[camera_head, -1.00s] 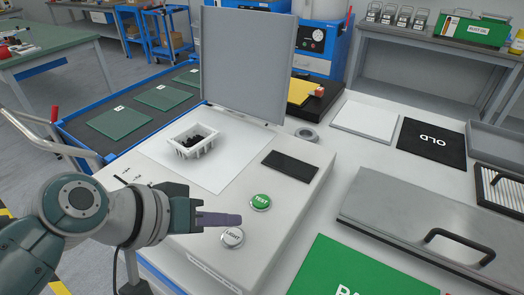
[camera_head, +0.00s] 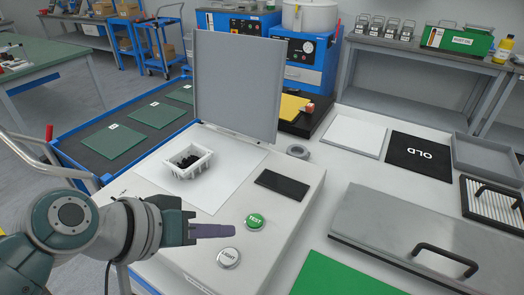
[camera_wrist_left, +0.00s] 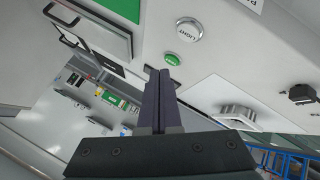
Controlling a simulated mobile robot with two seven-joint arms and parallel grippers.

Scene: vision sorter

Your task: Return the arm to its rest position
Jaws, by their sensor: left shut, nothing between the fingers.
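My left gripper (camera_head: 212,231) is shut and empty. In the head view it points right above the pale sorter panel, just left of the green TEST button (camera_head: 255,221) and above-left of the white LIGHT button (camera_head: 229,258). In the left wrist view my shut fingers (camera_wrist_left: 158,95) reach up the middle, their tips near the TEST button (camera_wrist_left: 172,59); the LIGHT button (camera_wrist_left: 188,30) lies beyond. I cannot tell the exact height over the panel. My right gripper is not in view.
A white basket (camera_head: 187,172) with dark pieces stands on a white sheet (camera_head: 222,187) before an upright grey panel (camera_head: 236,85). A dark strip (camera_head: 282,185) lies nearby.

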